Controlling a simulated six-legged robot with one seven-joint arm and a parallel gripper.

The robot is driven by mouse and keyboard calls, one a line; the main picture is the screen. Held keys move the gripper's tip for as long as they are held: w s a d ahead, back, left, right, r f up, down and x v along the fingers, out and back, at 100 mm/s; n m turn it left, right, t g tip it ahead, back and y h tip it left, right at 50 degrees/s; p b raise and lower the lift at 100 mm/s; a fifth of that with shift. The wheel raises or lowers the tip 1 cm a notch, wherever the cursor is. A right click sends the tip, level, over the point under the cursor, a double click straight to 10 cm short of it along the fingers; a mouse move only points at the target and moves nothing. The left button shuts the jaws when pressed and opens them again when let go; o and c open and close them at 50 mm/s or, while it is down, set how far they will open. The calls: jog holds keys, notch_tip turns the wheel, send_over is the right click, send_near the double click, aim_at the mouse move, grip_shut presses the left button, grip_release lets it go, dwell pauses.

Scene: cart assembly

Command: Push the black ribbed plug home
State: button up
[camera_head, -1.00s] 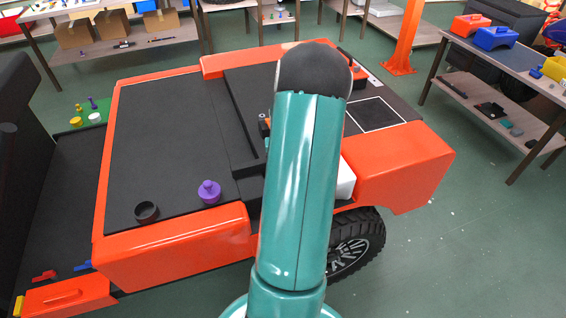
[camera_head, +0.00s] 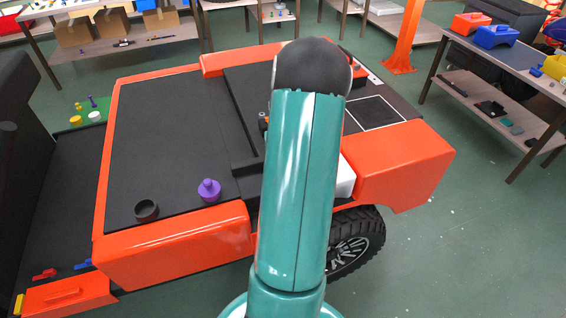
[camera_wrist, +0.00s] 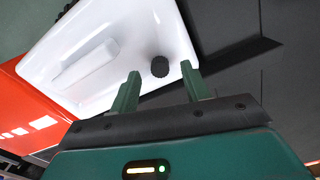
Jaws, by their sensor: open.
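The black ribbed plug (camera_wrist: 160,67) shows in the wrist view as a small round knurled piece at the right part of a white glossy housing (camera_wrist: 110,38). How deep it sits cannot be told. My gripper (camera_wrist: 160,82) is open, with a green finger on each side below the plug in the picture. The plug lies near the gap between the fingertips, and contact cannot be made out. In the head view a part of the white housing (camera_head: 346,178) shows beside my arm, which hides the plug and my gripper.
The orange cart (camera_head: 170,246) has a black deck with a purple knobbed piece (camera_head: 209,190) and a dark ring (camera_head: 146,211). A black raised edge (camera_wrist: 235,62) lies right of the housing. A table (camera_head: 510,65) with coloured boxes stands at the right.

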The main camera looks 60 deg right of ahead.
notch_tip(320, 180, up, 12)
jog(key=shift+f, duration=0.15)
dwell(0.5)
jog(key=w+a+r+n+t+h, duration=0.1)
jog(key=w+a+r+n, duration=0.35)
jog(key=a, duration=0.85)
jog(key=w+a+r+n+t+h, duration=0.1)
jog(key=w+a+r, duration=0.6)
jog(key=a, duration=0.5)
jog(key=s+a+r+n+t+y, duration=0.1)
jog(key=s+a+n, duration=0.2)
jog(key=a, duration=0.9)
jog(key=s+a+r+n+t+y, duration=0.1)
jog(key=s+a+n+t, duration=0.1)
jog(key=a, duration=1)
jog(key=shift+s+r+n+t, duration=0.35)
jog(key=shift+s+n, duration=0.4)
jog(key=shift+s, duration=0.45)
